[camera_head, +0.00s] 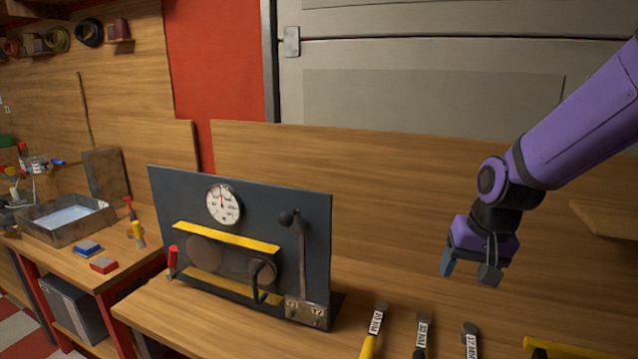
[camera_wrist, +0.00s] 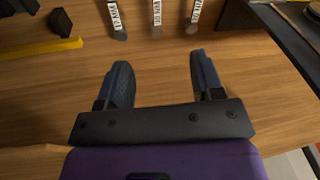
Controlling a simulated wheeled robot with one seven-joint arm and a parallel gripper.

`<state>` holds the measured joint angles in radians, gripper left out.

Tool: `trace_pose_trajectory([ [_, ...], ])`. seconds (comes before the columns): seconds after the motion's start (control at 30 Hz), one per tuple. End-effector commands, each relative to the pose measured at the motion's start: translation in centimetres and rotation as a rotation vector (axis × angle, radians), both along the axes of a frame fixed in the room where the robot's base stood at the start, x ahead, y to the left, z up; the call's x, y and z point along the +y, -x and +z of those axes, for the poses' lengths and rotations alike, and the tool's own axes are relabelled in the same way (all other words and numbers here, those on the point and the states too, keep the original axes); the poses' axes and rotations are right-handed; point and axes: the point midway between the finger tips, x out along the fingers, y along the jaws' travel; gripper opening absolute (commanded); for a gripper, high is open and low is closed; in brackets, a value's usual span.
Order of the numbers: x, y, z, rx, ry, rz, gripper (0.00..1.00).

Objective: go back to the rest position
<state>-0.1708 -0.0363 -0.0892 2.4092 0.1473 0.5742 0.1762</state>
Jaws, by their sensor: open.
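My gripper (camera_head: 468,272) hangs at the right in the head view, at the end of my purple arm, above the wooden bench. Its two fingers are apart with nothing between them. In the wrist view my gripper (camera_wrist: 158,78) also shows open, with bare bench wood between and below the fingers. The dark panel (camera_head: 318,215) with a round gauge (camera_head: 223,204), a lever (camera_head: 301,245) and a crank handle (camera_head: 258,280) stands on the bench to the left, apart from my gripper.
Several labelled tools (camera_head: 422,330) lie along the bench's front, below my gripper. A yellow bar (camera_head: 560,348) lies at the lower right, and a wooden shelf (camera_head: 605,218) juts out at the right. A metal tray (camera_head: 65,232) sits on the left bench. A wooden backboard (camera_head: 400,190) runs behind.

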Motion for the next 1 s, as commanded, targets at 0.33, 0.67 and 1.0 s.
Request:
trace_pose_trajectory([
  [0.33, -1.6, 4.8, 6.4, -0.098, 0.02, 0.067, 0.61],
  [0.67, -3.0, 10.2, 10.8, -0.185, 0.068, 0.125, 0.61],
  [1.0, -4.0, 15.8, 13.5, -0.26, 0.136, 0.165, 0.61],
])
